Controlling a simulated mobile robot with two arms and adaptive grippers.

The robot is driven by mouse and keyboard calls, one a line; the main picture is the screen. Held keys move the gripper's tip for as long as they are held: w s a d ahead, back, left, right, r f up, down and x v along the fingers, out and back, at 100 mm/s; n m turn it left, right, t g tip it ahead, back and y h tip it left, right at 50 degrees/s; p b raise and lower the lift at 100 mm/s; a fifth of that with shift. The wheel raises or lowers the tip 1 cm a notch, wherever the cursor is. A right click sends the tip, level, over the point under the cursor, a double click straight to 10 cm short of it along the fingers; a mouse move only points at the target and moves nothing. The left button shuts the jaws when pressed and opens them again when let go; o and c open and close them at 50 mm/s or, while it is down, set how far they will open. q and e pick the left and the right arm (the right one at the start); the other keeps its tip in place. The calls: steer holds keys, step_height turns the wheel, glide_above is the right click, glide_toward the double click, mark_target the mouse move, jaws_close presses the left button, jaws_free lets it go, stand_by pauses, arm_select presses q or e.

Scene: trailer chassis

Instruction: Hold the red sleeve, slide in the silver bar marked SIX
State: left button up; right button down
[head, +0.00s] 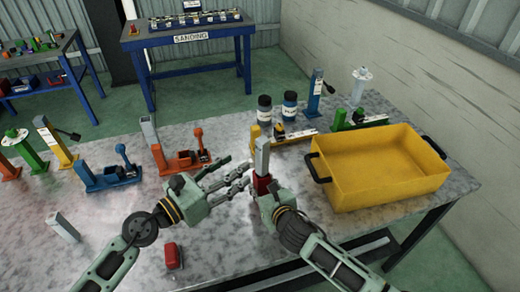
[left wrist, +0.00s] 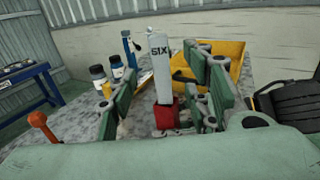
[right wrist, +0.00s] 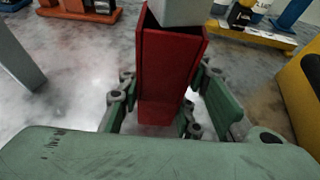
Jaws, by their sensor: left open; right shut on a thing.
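The red sleeve (right wrist: 165,75) stands upright, its open mouth up; it also shows in the head view (head: 262,184). My right gripper (right wrist: 160,112) is shut on its lower part. The silver bar marked SIX (left wrist: 160,68) stands upright with its lower end in the sleeve's mouth, and most of its length shows above the rim. It also shows in the head view (head: 262,156). How deep it sits is hidden. My left gripper (left wrist: 165,92) is open, with its fingers on either side of the bar in the left wrist view, apart from it.
A yellow bin (head: 375,180) stands at the right. A loose grey bar (head: 63,227) and a small red block (head: 172,256) are at the front left. Orange (head: 180,157) and blue (head: 108,177) clamp fixtures stand left, two dark jars (head: 264,109) behind.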

mark_target(258, 151)
arm_select(q)
steer(key=x, duration=1.1)
steer(key=shift+f, duration=0.15)
steer(key=shift+c, duration=0.2)
steer(key=shift+c, duration=0.9)
jaws_close()
